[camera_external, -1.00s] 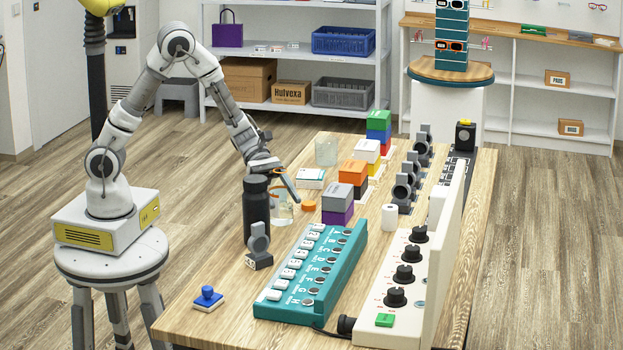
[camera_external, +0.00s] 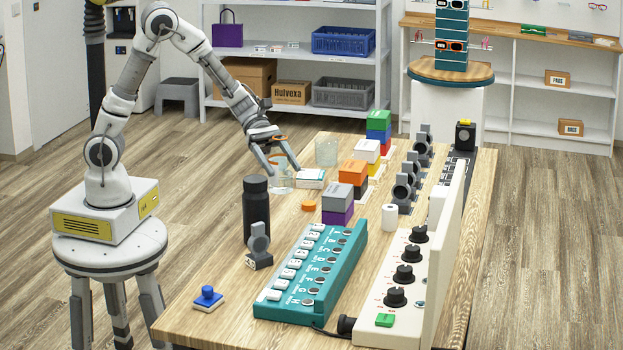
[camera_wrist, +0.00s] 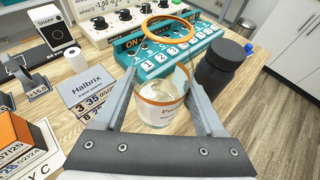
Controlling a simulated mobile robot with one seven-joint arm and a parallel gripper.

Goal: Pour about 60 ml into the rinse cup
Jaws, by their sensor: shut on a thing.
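My gripper (camera_external: 279,160) is shut on a clear jar (camera_external: 280,182), which looks upright beside the white box. In the wrist view the jar (camera_wrist: 160,112) sits between my fingers, with an orange band and a partly hidden label. An orange ring (camera_wrist: 170,28) shows above it; I cannot tell whether it is the jar's rim. A clear open cup (camera_external: 326,152) stands at the table's back left, apart from the jar, and looks empty; no name on it is readable. I cannot tell how high the jar is held or its liquid level.
A dark bottle (camera_external: 256,212) stands at the table's left. An orange cap (camera_external: 308,206) and a white box (camera_external: 310,179) lie near the jar. Stacked boxes (camera_external: 338,200) and a teal switch panel (camera_external: 312,270) fill the middle.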

